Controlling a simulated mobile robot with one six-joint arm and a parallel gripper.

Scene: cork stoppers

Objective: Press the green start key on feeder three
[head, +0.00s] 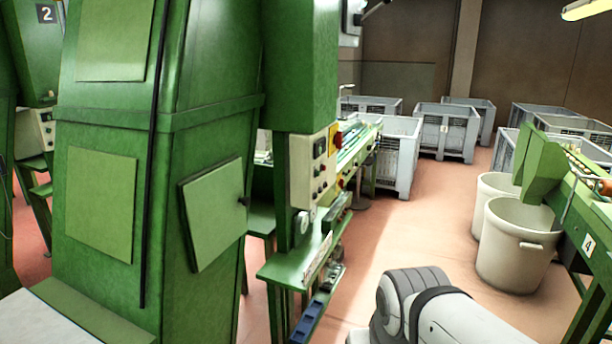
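A tall green machine (100,180) fills the left of the head view. No number shows on it, so I cannot confirm that it is feeder three. A pale control panel (303,185) is fixed to its right side, with a dark display at the top and several small keys below. A yellow plate with a red button (335,139) sits beside the panel. The keys are too small and angled to make out a green one. Part of my own arm shows at the bottom right, well apart from the panel. My gripper is not in view.
A plate marked 2 (46,13) is on a machine at the far left; a plate marked 4 (587,246) is on the right machine. White bins (514,262) and grey crates (446,130) stand behind. A small door (213,215) stands ajar. Reddish floor (425,225) is clear between machines.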

